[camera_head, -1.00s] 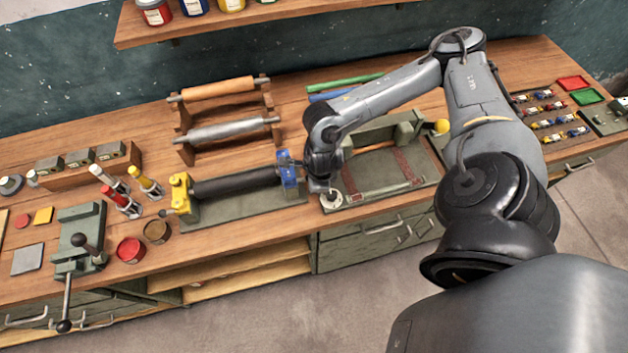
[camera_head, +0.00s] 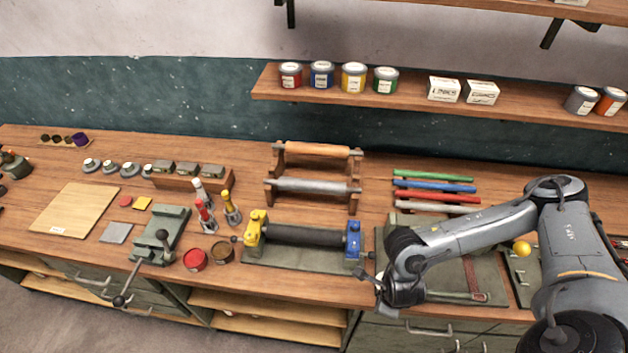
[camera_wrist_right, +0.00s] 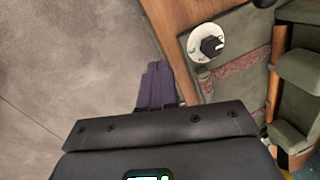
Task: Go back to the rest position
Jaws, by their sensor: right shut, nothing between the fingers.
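My right arm reaches in from the right in the head view, with its gripper (camera_head: 374,284) over the bench's front edge, just right of the black roller unit (camera_head: 305,236). In the right wrist view, the gripper's purple fingers (camera_wrist_right: 155,86) are together, with nothing between them. They point past the wooden bench edge, over the grey floor (camera_wrist_right: 70,70). A white dial with a black knob (camera_wrist_right: 209,44) on a green machine lies just right of the fingers, apart from them. My left gripper is in neither view.
The green machine bed (camera_head: 460,270) lies under my right arm. A yellow ball knob (camera_head: 522,249) is close to the arm. Coloured bars (camera_head: 435,186) and a roller rack (camera_head: 312,187) stand behind. A lever press (camera_head: 160,235) and ink tins (camera_head: 195,259) are left. The floor in front is clear.

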